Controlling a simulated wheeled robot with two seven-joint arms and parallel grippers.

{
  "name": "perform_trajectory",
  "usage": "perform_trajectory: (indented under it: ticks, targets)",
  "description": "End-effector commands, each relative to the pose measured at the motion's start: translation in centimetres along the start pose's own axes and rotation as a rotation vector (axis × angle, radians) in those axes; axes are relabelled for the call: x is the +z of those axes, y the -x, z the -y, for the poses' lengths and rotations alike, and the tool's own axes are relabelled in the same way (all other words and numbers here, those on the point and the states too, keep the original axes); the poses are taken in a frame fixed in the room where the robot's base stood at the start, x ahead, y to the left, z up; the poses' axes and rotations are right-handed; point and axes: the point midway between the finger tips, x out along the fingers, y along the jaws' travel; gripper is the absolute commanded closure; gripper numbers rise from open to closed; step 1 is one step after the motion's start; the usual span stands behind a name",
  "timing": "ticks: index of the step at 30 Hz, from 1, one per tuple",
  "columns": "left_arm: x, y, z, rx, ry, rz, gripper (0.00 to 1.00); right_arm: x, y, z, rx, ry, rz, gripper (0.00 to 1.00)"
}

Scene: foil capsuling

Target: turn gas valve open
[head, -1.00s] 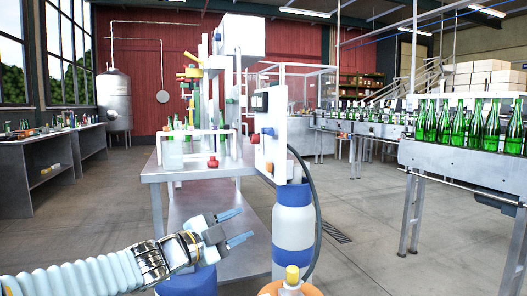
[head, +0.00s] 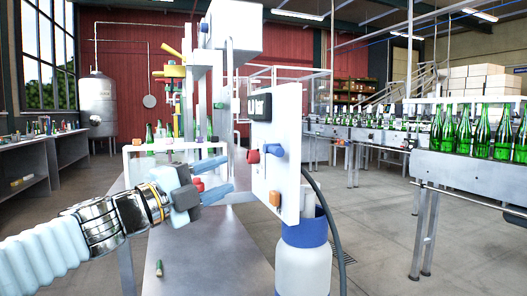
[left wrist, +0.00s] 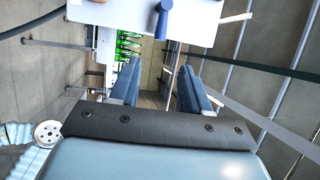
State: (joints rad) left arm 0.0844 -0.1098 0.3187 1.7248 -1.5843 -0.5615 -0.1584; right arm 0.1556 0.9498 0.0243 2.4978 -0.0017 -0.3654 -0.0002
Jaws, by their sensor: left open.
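A white upright panel (head: 277,170) carries a blue lever (head: 273,150) that looks like the gas valve handle. A red knob (head: 253,156) sits just left of it, and an orange knob (head: 274,198) sits lower down. The lever also shows at the top of the left wrist view (left wrist: 163,18), sticking out from the panel. My left gripper (head: 224,178) is open and empty, left of the panel and a little below the lever, apart from it. Its two blue fingers (left wrist: 161,86) are spread in the left wrist view. My right gripper is out of view.
A white and blue gas bottle (head: 303,262) stands below the panel, with a dark hose (head: 338,235) curving down beside it. A steel bench (head: 215,262) with a small green piece (head: 159,268) lies below my left gripper. A bottle conveyor (head: 470,170) runs at right.

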Motion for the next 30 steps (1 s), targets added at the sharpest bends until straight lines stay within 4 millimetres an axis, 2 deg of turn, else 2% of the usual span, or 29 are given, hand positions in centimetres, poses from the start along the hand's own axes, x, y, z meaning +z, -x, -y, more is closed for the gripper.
perform_trajectory:
  ticks: [4, 8, 15, 21, 25, 30]
  targets:
    - [0.0, -0.5, 0.0, 0.0, 0.001, -0.001, 0.53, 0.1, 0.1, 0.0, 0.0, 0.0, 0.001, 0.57]
    - [0.0, -2.3, 0.0, 0.001, 0.003, -0.002, 0.53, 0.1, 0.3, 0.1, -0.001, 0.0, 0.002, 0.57]
    - [-0.1, -7.9, 0.1, 0.001, 0.004, -0.004, 0.53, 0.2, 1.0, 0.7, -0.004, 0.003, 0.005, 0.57]
    - [0.0, -11.8, 0.1, 0.0, 0.004, -0.002, 0.53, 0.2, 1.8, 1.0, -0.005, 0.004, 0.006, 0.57]
    - [0.0, -13.2, 0.1, 0.0, 0.003, -0.002, 0.53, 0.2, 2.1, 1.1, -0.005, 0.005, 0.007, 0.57]
    - [0.0, -13.8, 0.0, 0.0, 0.002, 0.0, 0.53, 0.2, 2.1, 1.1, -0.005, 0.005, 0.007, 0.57]
